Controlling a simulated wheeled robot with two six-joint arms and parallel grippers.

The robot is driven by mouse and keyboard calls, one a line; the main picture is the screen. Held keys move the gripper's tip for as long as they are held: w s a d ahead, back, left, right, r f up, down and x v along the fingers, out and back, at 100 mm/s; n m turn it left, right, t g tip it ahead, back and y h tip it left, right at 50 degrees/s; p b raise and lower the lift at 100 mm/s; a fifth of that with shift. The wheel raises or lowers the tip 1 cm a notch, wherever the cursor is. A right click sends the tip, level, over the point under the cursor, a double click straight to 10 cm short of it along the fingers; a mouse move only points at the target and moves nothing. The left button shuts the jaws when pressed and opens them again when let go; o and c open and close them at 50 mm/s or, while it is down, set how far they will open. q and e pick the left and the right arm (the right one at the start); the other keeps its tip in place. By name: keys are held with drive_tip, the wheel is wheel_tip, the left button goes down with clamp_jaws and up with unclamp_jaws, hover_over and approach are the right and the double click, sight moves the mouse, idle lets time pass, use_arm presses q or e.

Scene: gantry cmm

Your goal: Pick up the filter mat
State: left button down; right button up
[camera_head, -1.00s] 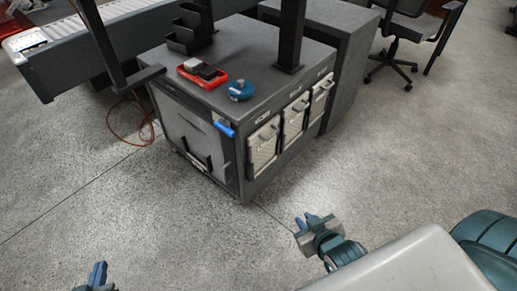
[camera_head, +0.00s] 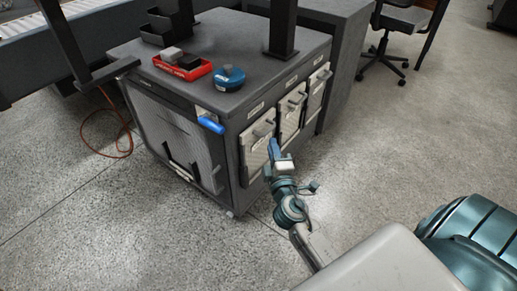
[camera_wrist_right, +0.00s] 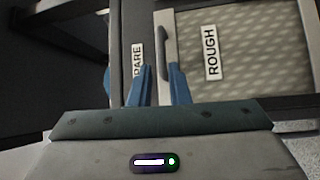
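Three pale, mesh-patterned panels with handles sit in slots on the cabinet's right-hand side: the nearest panel (camera_head: 255,157), the middle panel (camera_head: 290,118) and the far panel (camera_head: 316,92). I cannot tell which is the filter mat. My right gripper (camera_head: 275,151) is in front of the nearest panel and hides part of it. In the right wrist view, the open gripper (camera_wrist_right: 161,84) points at a dark handle (camera_wrist_right: 163,52) on a mesh panel (camera_wrist_right: 245,55) labelled ROUGH. My left gripper is out of view.
The dark cabinet (camera_head: 228,108) carries a red tray (camera_head: 182,68), a blue round object (camera_head: 229,77) and black posts on top. A blue handle (camera_head: 211,125) sticks out at its corner. An orange cable (camera_head: 103,150) lies left.

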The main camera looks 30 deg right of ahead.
sight(268, 131)
drive_tip(key=x, duration=0.7)
drive_tip(key=shift+w, duration=0.15)
clamp_jaws()
